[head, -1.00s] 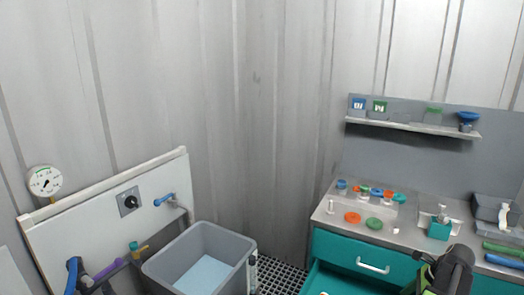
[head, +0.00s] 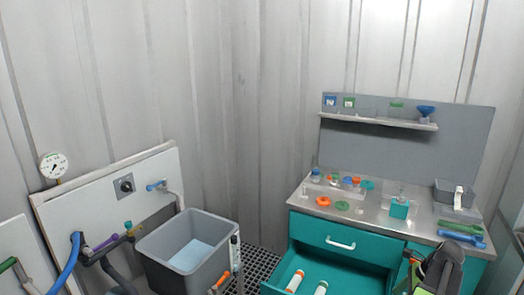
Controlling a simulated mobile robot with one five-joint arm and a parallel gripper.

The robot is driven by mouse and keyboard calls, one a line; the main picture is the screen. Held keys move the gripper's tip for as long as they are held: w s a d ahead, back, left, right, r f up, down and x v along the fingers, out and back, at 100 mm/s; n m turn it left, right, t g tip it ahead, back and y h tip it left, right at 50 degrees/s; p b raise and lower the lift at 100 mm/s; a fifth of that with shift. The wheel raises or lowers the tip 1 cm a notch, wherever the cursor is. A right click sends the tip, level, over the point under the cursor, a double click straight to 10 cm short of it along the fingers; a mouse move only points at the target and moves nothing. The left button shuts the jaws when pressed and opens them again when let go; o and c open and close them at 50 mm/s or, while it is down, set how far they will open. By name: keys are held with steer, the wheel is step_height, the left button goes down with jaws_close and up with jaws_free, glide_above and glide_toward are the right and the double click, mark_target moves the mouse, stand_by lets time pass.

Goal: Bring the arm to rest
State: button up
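My gripper (head: 438,270) shows at the lower right edge of the head view, dark with green parts, in front of the teal cabinet (head: 405,247). Its fingertips are not clear, so I cannot tell whether it is open or shut. No held thing can be made out. The worktop (head: 378,221) is behind and above it in the picture.
An open teal drawer (head: 334,268) holds white cylinders with orange and green ends. A grey tub (head: 216,221) of pale liquid stands at left, beside a white panel (head: 85,203) with valves and hoses. Dark grating (head: 256,262) covers the floor between.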

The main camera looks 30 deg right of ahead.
steer(key=w+a+f+n+g+y+b, duration=0.1)
steer(key=w+a+f+n+b, duration=0.25)
steer(key=w+a, duration=0.85)
steer(key=w+a+f+n+g+b, duration=0.2)
steer(key=w+a+f+n, duration=0.15)
steer(key=w+a, duration=0.9)
steer(key=a+f+n+g+h+b, duration=0.1)
steer(key=a+f+n+b, duration=0.15)
steer(key=a+n, duration=0.9)
steer(key=a+f+n+h+b, duration=0.2)
steer(key=a+f+n, duration=0.15)
steer(key=a, duration=1.45)
step_height(320, 180, up, 22)
steer(key=d+n+p, duration=0.2)
steer(key=n+p, duration=0.4)
steer(key=p, duration=1.6)
steer(key=shift+r+n+h, duration=0.25)
steer(key=shift+n+h, duration=0.05)
steer(key=shift+h, duration=0.1)
steer(key=shift+s, duration=0.1)
steer(key=shift+c, duration=0.4)
